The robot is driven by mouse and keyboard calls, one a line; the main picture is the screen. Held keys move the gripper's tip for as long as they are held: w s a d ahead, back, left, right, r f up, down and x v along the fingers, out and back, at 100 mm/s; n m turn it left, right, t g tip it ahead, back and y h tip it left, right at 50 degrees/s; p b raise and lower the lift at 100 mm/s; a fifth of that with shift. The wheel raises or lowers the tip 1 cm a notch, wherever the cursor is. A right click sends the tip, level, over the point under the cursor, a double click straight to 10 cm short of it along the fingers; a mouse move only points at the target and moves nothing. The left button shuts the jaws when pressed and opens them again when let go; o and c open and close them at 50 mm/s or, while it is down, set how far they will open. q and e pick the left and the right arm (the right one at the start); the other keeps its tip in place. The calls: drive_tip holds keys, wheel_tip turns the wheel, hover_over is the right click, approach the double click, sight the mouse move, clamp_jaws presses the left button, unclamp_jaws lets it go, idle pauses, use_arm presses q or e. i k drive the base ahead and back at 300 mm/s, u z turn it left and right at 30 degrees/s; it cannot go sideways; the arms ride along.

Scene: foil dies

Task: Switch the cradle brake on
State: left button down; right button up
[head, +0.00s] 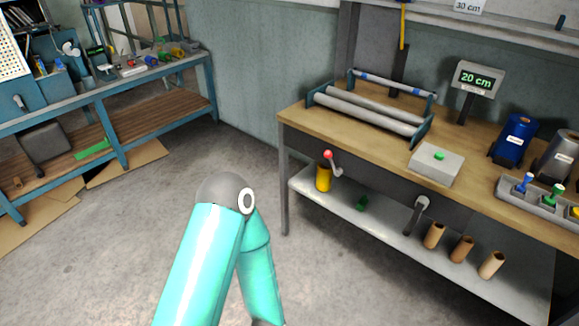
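The cradle (370,106) stands at the back left of the wooden-topped bench, with two long grey rollers between blue end plates. A thin bar with blue bands (392,84) runs behind the rollers. A short lever with a red knob (328,155) is at the bench's front edge below the cradle, tilted up to the left. I cannot tell whether it is the brake or which setting it is in. A teal arm link of mine fills the lower middle, left of the bench. Neither gripper shows.
A grey box with a green button (437,160), a "20 cm" display (476,87) and a tray (530,200) with coloured handles are on the bench. A grey crank-like part (421,203) hangs at its front. The lower shelf (390,232) holds cardboard tubes (461,249).

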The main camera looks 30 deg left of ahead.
sight(332, 163)
drive_tip(key=u, duration=0.4)
drive_tip(key=k, duration=0.95)
drive_tip(key=u, duration=0.25)
drive_tip(key=i, duration=1.9)
drive_tip(key=z, duration=0.7)
drive_tip(key=i, duration=0.35)
drive_tip(key=z, duration=0.05)
